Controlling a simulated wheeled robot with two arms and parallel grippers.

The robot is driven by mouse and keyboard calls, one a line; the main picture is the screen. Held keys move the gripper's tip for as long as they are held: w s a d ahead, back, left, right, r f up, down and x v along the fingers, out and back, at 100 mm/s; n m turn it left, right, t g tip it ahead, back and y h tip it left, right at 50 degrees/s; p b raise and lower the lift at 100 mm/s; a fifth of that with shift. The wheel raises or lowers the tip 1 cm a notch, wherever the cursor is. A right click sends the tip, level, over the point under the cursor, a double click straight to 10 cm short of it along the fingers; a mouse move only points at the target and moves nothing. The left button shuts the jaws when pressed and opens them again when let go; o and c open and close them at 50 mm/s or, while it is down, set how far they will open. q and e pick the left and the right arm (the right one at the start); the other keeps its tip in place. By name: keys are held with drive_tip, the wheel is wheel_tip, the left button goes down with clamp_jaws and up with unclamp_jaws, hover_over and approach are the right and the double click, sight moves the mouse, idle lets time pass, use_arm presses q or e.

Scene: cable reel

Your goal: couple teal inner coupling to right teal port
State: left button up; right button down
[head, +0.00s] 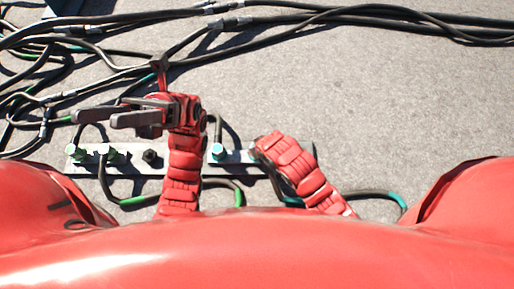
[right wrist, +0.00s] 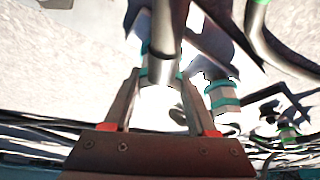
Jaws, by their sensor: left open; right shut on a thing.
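In the right wrist view my right gripper (right wrist: 160,76) is shut on a grey cylindrical coupling with teal bands (right wrist: 158,70). Its cable end runs up out of the picture. A second teal-banded fitting (right wrist: 222,95) stands just to the right of the jaws, apart from them. In the head view a teal port (head: 217,152) shows on the grey port strip (head: 185,158). My right forearm covers the strip's right end, so the right teal port and the right fingers are hidden there. I cannot tell whether the held coupling touches a port. My left gripper (head: 115,116) is open and empty, above the strip's left part.
Green-marked fittings (head: 108,152) and a black one (head: 150,157) sit on the strip's left part. Cables with green (head: 133,200) and teal (head: 397,200) bands lie in front. Dark cables (head: 350,14) cross the back and pile up at left. Bare ground lies to the right.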

drive_tip(key=shift+r, duration=0.1)
drive_tip(key=shift+f, duration=0.5)
drive_tip(key=shift+c, duration=0.6)
unclamp_jaws()
